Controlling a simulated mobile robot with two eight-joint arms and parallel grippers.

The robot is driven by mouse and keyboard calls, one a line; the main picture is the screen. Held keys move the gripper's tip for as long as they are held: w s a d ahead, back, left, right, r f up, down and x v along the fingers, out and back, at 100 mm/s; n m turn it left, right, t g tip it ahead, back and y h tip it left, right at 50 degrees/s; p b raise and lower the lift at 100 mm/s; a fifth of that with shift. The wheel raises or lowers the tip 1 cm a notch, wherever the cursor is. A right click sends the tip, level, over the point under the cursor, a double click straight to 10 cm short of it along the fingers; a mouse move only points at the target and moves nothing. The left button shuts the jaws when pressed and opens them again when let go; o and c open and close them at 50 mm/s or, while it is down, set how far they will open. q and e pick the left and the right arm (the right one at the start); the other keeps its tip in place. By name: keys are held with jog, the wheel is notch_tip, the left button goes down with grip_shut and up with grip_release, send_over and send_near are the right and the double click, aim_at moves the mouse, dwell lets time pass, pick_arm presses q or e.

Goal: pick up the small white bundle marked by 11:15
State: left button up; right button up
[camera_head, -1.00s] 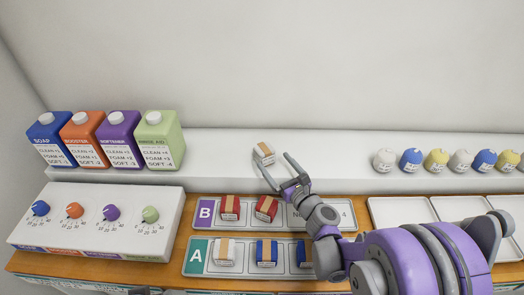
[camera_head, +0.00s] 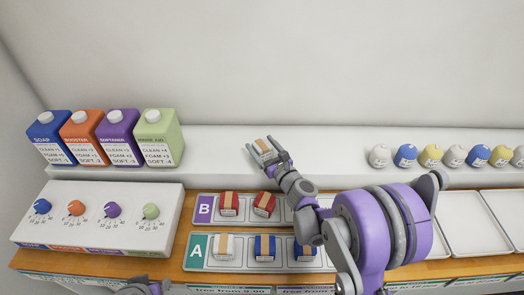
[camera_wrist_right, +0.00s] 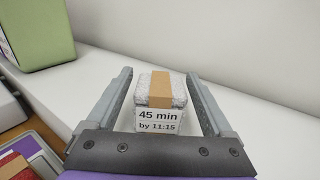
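The small white bundle (camera_wrist_right: 160,103) with a tan band stands on the white back ledge. Its label reads "45 min by 11:15" in the right wrist view. It also shows in the head view (camera_head: 263,146). My right gripper (camera_head: 264,148) is open, with one finger on each side of the bundle. In the right wrist view a gap shows between the bundle and each finger of the gripper (camera_wrist_right: 160,90). My left gripper is not clearly visible; only a piece of my left arm shows at the bottom edge of the head view.
Tray B (camera_head: 203,209) holds red bundles and tray A (camera_head: 196,252) holds white and blue ones. Four-colour jugs, including a green jug (camera_head: 158,138), stand left on the ledge (camera_head: 222,160). The ledge beside the bundle is clear.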

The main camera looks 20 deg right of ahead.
jog(key=c, duration=1.1)
